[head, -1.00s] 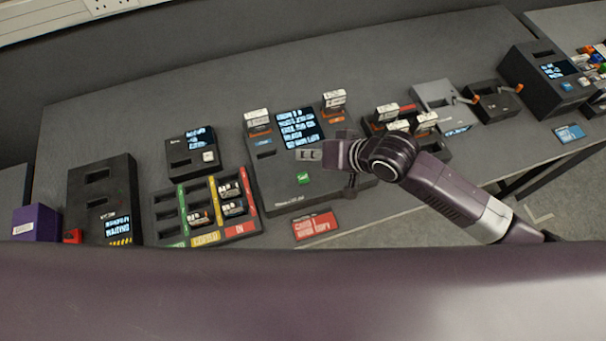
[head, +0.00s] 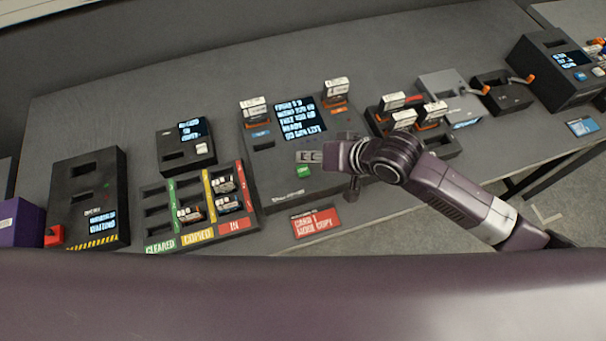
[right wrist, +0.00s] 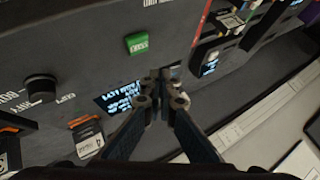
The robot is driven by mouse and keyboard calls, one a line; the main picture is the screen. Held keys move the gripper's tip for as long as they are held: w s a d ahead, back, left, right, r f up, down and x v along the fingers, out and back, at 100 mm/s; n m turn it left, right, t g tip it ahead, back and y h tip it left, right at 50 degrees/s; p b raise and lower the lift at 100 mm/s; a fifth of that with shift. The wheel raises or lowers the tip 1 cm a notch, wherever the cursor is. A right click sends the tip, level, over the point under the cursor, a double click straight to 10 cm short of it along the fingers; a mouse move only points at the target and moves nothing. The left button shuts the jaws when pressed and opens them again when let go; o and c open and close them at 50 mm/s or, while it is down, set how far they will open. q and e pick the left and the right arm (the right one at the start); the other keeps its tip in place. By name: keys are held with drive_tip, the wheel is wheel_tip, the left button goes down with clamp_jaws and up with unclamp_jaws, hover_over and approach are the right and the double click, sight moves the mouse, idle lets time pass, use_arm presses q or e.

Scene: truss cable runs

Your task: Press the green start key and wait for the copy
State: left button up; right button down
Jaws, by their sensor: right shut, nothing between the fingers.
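The copier (head: 268,172) is a dark box on the bench with a lit text screen (head: 299,118). A white-labelled card stands in its left slot (head: 254,109) and another in its right slot (head: 336,93). The green start key (head: 303,171) is on its front face, partly bordered by my gripper in the head view; it shows whole in the right wrist view (right wrist: 137,43). My right gripper (head: 310,156) is shut and empty, just above the key in the head picture. In the wrist view its fingertips (right wrist: 160,90) are apart from the key. My left gripper is not in view.
A tray (head: 158,222) with coloured lanes holds several cards, left of the copier. A small screen box (head: 187,150) and a dark unit (head: 88,196) stand further left. A card rack (head: 440,146) stands right, near my arm. A red sign (head: 316,221) lies in front.

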sight(299, 167)
drive_tip(key=shift+f+b, duration=0.4)
drive_tip(key=shift+f, duration=1.15)
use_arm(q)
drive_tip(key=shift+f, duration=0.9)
use_arm(e)
drive_tip(key=shift+f, duration=0.1)
drive_tip(key=shift+f, duration=0.3)
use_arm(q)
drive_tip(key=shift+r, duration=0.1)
use_arm(e)
drive_tip(key=shift+f, duration=0.6)
use_arm(q)
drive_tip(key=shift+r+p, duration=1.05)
drive_tip(key=shift+p, duration=0.15)
use_arm(e)
drive_tip(key=shift+r, duration=1)
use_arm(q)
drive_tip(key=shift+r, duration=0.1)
use_arm(e)
drive_tip(key=shift+r, duration=0.1)
